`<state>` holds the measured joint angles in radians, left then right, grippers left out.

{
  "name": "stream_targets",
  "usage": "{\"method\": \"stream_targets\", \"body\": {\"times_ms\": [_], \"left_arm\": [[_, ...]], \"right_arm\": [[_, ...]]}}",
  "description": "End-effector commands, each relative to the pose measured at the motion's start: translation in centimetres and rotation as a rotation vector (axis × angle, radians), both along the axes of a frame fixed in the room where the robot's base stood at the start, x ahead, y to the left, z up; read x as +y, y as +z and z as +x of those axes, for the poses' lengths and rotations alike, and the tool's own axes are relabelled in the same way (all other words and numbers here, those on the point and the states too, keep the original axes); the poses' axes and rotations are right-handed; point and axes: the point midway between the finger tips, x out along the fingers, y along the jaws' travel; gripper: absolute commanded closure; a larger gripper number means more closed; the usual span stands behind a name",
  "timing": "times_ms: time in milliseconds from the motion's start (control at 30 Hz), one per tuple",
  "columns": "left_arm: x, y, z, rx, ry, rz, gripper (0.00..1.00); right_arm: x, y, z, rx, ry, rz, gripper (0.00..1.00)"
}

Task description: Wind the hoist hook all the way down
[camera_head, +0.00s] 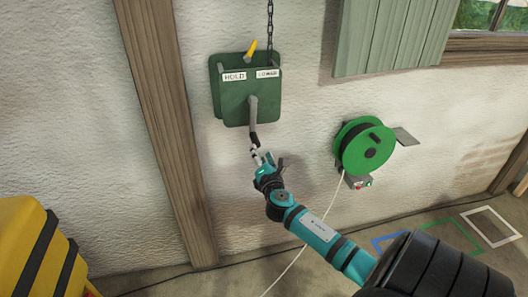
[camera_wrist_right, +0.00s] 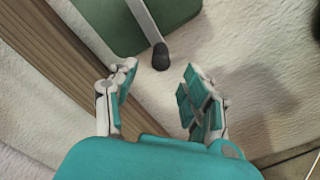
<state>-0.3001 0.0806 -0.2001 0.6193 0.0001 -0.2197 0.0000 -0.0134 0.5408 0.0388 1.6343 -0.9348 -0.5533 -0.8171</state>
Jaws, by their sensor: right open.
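The green hoist box (camera_head: 232,103) is fixed to the white wall. It has a HOLD label (camera_head: 234,77) and a second label to its right that is hard to read. A yellow lever (camera_head: 251,49) on top tilts up to the right. A grey crank (camera_head: 253,110) hangs down from the front, ending in a dark grip (camera_wrist_right: 161,57). A chain (camera_head: 269,25) runs up out of view; no hook shows. My right gripper (camera_head: 262,157) is open just below the crank grip. In the wrist view, the grip lies ahead, between the spread fingers (camera_wrist_right: 159,70), not clasped. My left gripper is out of view.
A wooden post (camera_head: 165,120) stands left of the box. A green reel (camera_head: 366,147) with a pale cord hangs at right, near a shutter (camera_head: 392,35). A yellow object with dark bands (camera_head: 22,235) is at lower left. Coloured outlines mark the floor at right.

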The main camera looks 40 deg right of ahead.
Motion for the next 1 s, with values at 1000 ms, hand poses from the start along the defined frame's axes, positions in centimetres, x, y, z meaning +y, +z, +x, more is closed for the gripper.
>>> {"method": "stream_targets", "body": {"times_ms": [1000], "left_arm": [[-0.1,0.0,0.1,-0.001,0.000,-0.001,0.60]], "right_arm": [[2.6,-0.4,-4.3,0.004,-0.002,0.008,0.51]]}}
